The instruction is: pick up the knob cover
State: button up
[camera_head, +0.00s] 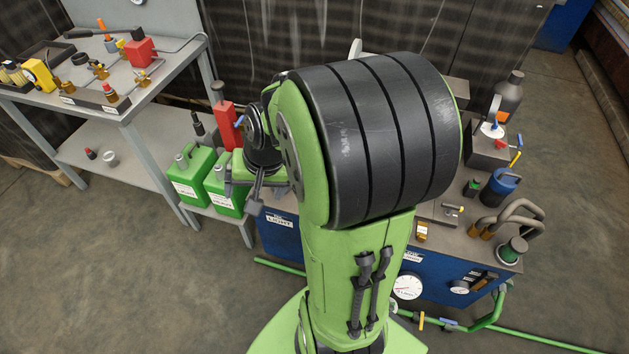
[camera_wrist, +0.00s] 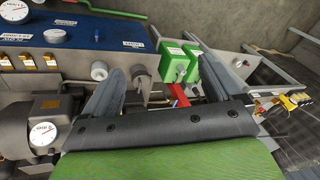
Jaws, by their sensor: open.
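I cannot tell for sure which thing is the knob cover. A pale round cap (camera_wrist: 99,71) shows in the wrist view just left of my left finger's tip, and a white round knob (camera_wrist: 55,36) is on the blue panel farther left. My gripper (camera_wrist: 163,68) is open, with its two grey fingers wide apart and nothing held between them. Beyond and between the fingers are a red body (camera_wrist: 181,97) with a blue lever and green canisters (camera_wrist: 172,62). In the head view my arm hides much of the middle of the bench.
A grey table (camera_head: 165,75) at left holds several small fittings and a red block (camera_head: 139,51). Green canisters (camera_head: 192,178) stand beside the blue bench (camera_head: 450,276). The bench carries gauges, pipes and a blue-topped jar (camera_head: 499,188). Floor at front left is clear.

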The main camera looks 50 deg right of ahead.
jog(key=w+d+f+m+t+y+b, duration=0.2)
jog(key=d+f+m, duration=0.6)
jog(key=f, duration=0.4)
jog(key=s+d+f+m+t+h+b, duration=0.1)
jog(key=s+d+f+m+t+h, duration=0.35)
jog(key=d+f+m, duration=0.6)
jog(key=s+d+f+m+t+h+b, duration=0.2)
jog(key=s+d+f+m+t+h, duration=0.15)
jog(key=s+d+f+m, duration=0.6)
jog(key=w+d+f+m+b, duration=0.1)
jog(key=w+f, duration=0.1)
jog(key=w, duration=0.3)
jog(key=w+d+f+m+b, duration=0.1)
jog(key=w+f+b, duration=0.1)
jog(key=w, duration=0.4)
jog(key=w+d+f+m+g+b, duration=0.1)
jog(key=w+f+m, duration=0.1)
jog(key=w, duration=0.4)
jog(key=shift+f, duration=0.75)
jog(key=shift+w+d, duration=0.15)
jog(key=shift+w, duration=0.05)
jog(key=shift+r, duration=0.1)
